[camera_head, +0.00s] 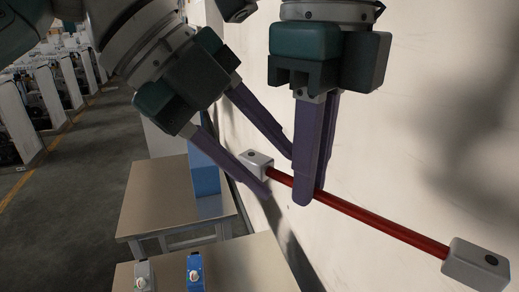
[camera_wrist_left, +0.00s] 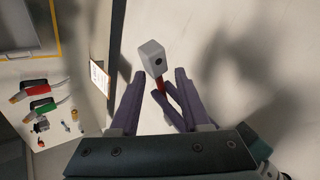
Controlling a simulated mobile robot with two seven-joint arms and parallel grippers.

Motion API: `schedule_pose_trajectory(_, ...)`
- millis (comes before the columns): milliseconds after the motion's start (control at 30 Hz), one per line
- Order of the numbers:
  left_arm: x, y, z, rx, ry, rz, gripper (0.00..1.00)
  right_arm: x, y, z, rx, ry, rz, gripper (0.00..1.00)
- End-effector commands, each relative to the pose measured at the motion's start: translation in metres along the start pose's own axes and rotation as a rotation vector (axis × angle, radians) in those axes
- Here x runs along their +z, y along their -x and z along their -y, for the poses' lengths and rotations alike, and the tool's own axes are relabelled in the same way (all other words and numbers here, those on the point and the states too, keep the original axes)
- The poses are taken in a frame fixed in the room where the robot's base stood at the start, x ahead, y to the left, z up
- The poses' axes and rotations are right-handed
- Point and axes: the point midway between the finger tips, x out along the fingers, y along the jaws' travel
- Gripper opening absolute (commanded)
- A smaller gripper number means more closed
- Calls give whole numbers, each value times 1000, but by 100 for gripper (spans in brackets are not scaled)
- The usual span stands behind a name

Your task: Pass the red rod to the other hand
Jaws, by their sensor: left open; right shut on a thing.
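The red rod (camera_head: 375,219) has a pale grey block on each end and slants down to the right in the head view. My right gripper (camera_head: 312,196) is shut on it near its left end block (camera_head: 256,163). My left gripper (camera_head: 280,174) is open, with its fingers on either side of the rod near that same block. In the left wrist view the end block (camera_wrist_left: 152,56) shows between and beyond the open fingertips (camera_wrist_left: 156,84), with a short red stretch behind it. The far end block (camera_head: 476,266) hangs free at the lower right.
A pale wall (camera_head: 450,100) stands behind the rod. Below left are a table (camera_head: 160,205) with a blue box (camera_head: 205,175), and a nearer surface with two small dispensers (camera_head: 195,272). The left wrist view shows tools with red and green parts (camera_wrist_left: 35,100) on a panel.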

Motion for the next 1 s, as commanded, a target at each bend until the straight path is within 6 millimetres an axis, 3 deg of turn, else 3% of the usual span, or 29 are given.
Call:
schedule_pose_trajectory(33, 0, 0, 0, 0, 0, 0, 40, 0, 0, 0, 0, 0, 0, 0)
schedule_pose_trajectory(400, 0, 1, 1, -3, -1, 2, 0, 0, 0, -1, 3, 3, -2, 0)
schedule_pose_trajectory(800, 2, 2, 1, -5, 0, 7, 0, -1, -1, -1, 4, 4, -7, 0)
schedule_pose_trajectory(833, 2, 2, 2, -6, 0, 7, 0, -1, -1, -1, 4, 5, -7, 18)
schedule_pose_trajectory(1000, 1, 1, 1, -4, 0, 4, 0, -1, 0, -1, 2, 3, -4, 37)
